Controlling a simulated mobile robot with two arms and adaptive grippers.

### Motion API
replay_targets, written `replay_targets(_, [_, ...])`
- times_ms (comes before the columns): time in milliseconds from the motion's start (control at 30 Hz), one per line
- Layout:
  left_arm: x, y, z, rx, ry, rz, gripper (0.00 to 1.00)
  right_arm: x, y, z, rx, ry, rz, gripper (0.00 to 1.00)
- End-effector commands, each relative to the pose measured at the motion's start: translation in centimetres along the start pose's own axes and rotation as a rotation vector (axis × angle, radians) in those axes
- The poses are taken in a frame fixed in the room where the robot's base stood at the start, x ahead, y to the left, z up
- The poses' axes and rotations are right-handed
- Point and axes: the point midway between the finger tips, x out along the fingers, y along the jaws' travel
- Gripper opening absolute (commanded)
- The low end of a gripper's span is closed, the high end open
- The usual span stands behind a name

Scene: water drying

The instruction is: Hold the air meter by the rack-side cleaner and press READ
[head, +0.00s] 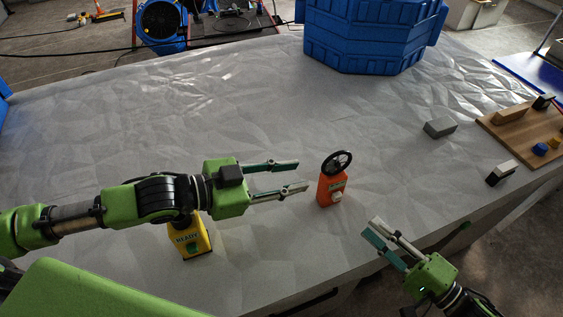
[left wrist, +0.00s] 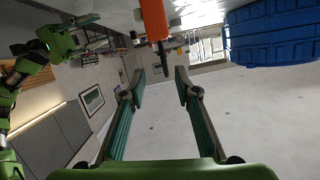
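The orange hand-held meter (head: 331,188) with a black ring-shaped head (head: 337,163) and a pale round button stands upright on the grey table. It also shows at the top of the left wrist view (left wrist: 153,20). My left gripper (head: 302,175) is open and empty, just left of the meter, its fingers pointing towards it and not touching. My right gripper (head: 371,226) is open and empty near the table's front edge, right of and nearer than the meter. A yellow unit (head: 190,242) labelled READY is partly hidden behind my left arm. I cannot tell which thing is the rack-side cleaner.
A large blue tub-like container (head: 365,35) stands at the table's back. A grey block (head: 440,128) and a dark block with a light top (head: 501,173) lie at right, near a wooden board (head: 515,128) with small items. A blue fan (head: 162,22) stands beyond. The table's middle-left is clear.

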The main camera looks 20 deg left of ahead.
Motion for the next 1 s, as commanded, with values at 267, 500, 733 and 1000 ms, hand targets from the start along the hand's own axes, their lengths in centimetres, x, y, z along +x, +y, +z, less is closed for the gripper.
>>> replay_targets(267, [-1.5,-1.3,-1.6,-0.094,-0.019,0.029,0.29,0.0,0.0,0.0,0.0,0.0,0.0,0.28])
replay_targets(500, [-2.1,-1.6,-2.5,-0.136,-0.018,0.047,0.29,0.0,0.0,0.0,0.0,0.0,0.0,0.28])
replay_targets(733, [-1.1,-1.5,-2.7,-0.143,-0.014,0.052,0.29,0.0,0.0,0.0,0.0,0.0,0.0,0.28])
replay_targets(1000, [2.3,-1.3,-2.7,-0.146,-0.012,0.051,0.29,0.0,0.0,0.0,0.0,0.0,0.0,0.28])
